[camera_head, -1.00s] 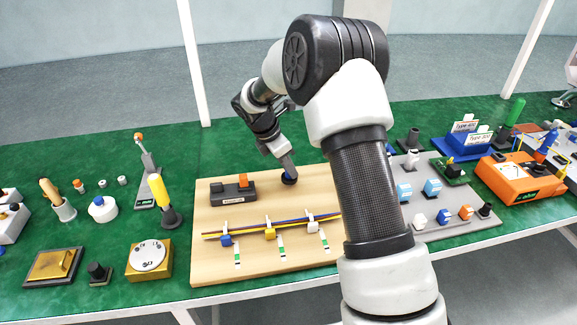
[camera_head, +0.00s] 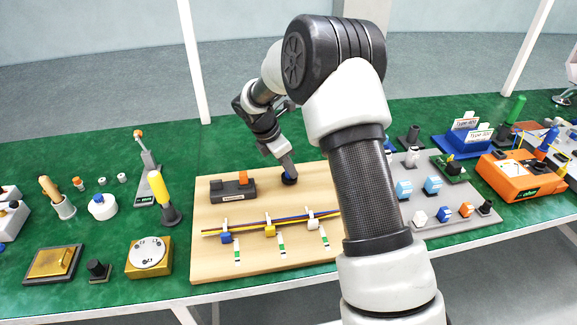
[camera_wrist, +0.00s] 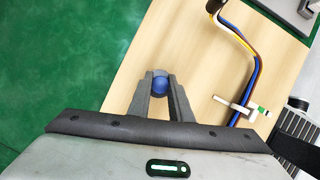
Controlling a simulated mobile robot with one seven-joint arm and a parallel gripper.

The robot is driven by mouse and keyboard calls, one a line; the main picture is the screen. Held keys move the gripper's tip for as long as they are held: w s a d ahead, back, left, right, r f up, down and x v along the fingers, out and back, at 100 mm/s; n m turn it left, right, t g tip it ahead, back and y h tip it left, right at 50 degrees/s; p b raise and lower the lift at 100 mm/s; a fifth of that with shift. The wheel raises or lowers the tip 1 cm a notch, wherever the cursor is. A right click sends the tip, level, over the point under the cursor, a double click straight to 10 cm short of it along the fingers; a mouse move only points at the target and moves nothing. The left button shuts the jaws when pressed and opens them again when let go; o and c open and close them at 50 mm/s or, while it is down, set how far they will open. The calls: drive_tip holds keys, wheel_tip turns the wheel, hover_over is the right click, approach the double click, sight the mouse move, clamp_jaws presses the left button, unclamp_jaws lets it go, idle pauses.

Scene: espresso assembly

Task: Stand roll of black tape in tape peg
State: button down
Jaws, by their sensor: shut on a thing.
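My gripper (camera_head: 288,172) points down at the back of the light wooden board (camera_head: 265,261). No other black tape roll is plain to see. A dark block (camera_head: 226,192) with a grey and an orange piece stands left of my gripper; I cannot make out a tape peg.
Blue, red and yellow wires (camera_head: 255,229) run through white clips across the board's front. A grey tray (camera_head: 455,222) with blue, white and orange parts lies right, partly behind my arm. A yellow-handled tool (camera_head: 158,187) stands left. Bare wood lies between the gripper and wires.

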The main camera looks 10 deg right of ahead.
drive_tip(key=shift+f, duration=0.55)
idle(0.5)
idle(0.7)
drive_tip(key=c, duration=1.5)
unclamp_jaws()
drive_tip(key=shift+c, duration=0.2)
drive_tip(key=shift+r, duration=0.15)
drive_tip(key=p+v, duration=0.5)
drive_tip(key=shift+s+a+r, duration=0.1)
drive_tip(key=shift+a+r, duration=0.05)
drive_tip(key=shift+r, duration=0.2)
